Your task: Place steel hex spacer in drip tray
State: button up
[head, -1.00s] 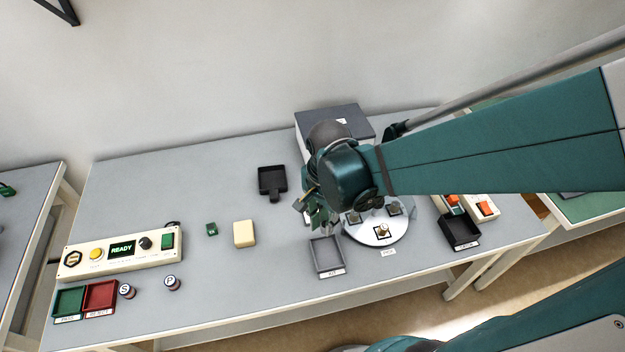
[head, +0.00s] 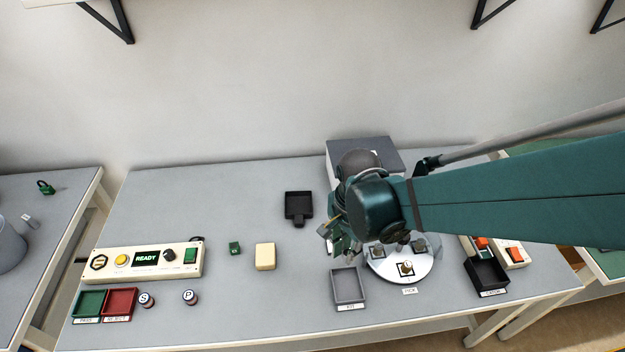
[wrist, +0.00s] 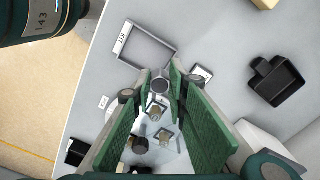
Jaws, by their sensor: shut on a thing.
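My gripper (wrist: 161,82) is shut on a small grey metal piece, the steel hex spacer (wrist: 160,87), which shows between the green finger pads in the wrist view. In the head view my gripper (head: 343,246) hangs just behind the grey KIT tray and left of the round turntable; the spacer cannot be made out there. The black tray with a short handle-like spout, which looks like the drip tray (head: 298,204), lies behind and left of my gripper. It also shows in the wrist view (wrist: 273,82), at the right, and looks empty.
The empty KIT tray (head: 348,300) is close to my gripper. The turntable (head: 412,275) carries several nests. A black bin (head: 487,287) stands farther right, and a dark grey box (head: 385,148) behind. A cream block (head: 265,257) lies left. The bench around the drip tray is clear.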

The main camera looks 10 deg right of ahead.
jog(key=w+a+r+p, duration=0.25)
jog(key=w+a, duration=0.25)
jog(key=w, duration=0.5)
jog(key=p, duration=0.3)
send_over(299, 220)
jog(key=shift+s+f, duration=0.1)
jog(key=shift+f+b, duration=0.35)
jog(key=shift+f, duration=2.45)
jog(key=shift+f, duration=2.1)
jog(key=shift+f+b, duration=0.15)
jog(key=shift+b, duration=0.2)
